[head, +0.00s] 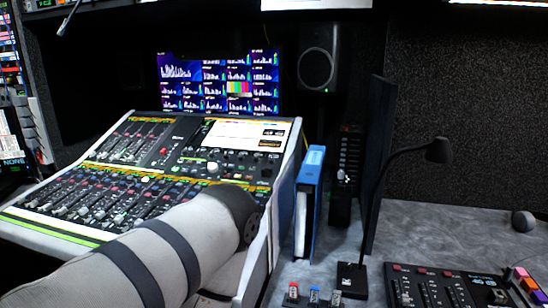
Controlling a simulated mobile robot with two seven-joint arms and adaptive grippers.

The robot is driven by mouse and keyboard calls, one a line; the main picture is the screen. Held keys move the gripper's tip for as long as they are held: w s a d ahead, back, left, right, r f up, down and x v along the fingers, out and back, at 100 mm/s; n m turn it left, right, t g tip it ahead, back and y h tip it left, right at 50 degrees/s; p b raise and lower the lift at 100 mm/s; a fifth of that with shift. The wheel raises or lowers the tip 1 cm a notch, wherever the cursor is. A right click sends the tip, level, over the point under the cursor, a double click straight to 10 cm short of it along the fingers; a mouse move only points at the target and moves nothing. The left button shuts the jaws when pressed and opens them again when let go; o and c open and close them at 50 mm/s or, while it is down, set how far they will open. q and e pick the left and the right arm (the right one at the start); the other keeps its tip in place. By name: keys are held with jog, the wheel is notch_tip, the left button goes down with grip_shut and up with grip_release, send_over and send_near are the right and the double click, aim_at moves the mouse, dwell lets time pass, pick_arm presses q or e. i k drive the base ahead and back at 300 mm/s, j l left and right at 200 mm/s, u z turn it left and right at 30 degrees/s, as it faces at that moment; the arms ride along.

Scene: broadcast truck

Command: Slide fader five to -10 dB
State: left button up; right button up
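A mixing console (50,230) with a pale frame stands at left, tilted toward me. Its front row holds several faders (85,195) with red, white and dark caps, and an upper bank of faders sits behind them. I cannot tell which one is fader five, and the scale marks are too small to read. A pale arm of mine with dark bands (165,255) comes in from the lower left and covers the right front part of the console. Neither gripper shows.
A blue binder (309,185) stands right of the console. A smaller dark control panel (430,285) lies at lower right, and small coloured items (314,295) lie in front. A monitor (220,82) and speaker (318,58) stand behind.

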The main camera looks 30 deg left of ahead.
aim_at(83, 211)
jog(key=u, duration=0.5)
jog(key=k+u, duration=0.1)
jog(key=u, duration=0.4)
jog(key=j+u, duration=0.1)
jog(key=u, duration=0.4)
jog(key=k+j+u, duration=0.1)
jog(key=u, duration=0.4)
